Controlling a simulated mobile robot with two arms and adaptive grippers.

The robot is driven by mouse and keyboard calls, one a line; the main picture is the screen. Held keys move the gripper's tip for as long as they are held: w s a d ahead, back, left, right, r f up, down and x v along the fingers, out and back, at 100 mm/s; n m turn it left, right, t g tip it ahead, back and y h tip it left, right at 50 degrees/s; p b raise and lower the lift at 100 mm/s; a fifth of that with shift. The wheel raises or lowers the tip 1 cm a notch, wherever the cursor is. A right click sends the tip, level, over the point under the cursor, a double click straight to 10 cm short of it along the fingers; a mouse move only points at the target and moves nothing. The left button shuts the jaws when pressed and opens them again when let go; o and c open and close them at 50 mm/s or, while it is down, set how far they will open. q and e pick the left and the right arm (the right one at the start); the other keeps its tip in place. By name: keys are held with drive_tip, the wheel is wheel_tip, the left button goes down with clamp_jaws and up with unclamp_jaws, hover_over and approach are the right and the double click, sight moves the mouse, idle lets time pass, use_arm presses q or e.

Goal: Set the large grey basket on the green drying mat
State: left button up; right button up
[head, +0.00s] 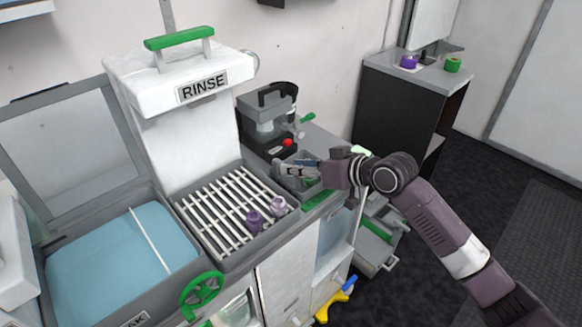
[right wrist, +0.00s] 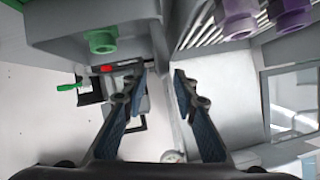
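A grey open-topped basket (head: 283,182) stands on the counter just right of the white slatted rack, partly hidden by my right gripper. A flat green strip (head: 319,199), which may be part of the green drying mat, shows at the counter's front edge beside the basket. My right gripper (head: 292,169) is over the basket. In the right wrist view its two fingers (right wrist: 160,88) are apart, with a light grey wall edge (right wrist: 166,50) showing between and beyond them. I cannot tell whether they touch it. My left gripper is not in view.
The rack (head: 222,212) holds two purple pieces (head: 254,221). A grey and black machine with a red button (head: 287,142) stands behind the basket. A blue-filled sink (head: 125,258) is at left. A black cabinet (head: 400,115) stands at the back right.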

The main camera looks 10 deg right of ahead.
drive_tip(key=b+v, duration=0.1)
drive_tip(key=v, duration=0.8)
drive_tip(key=shift+s+d+r, duration=0.15)
drive_tip(key=shift+s+d, duration=0.05)
drive_tip(key=shift+s, duration=0.1)
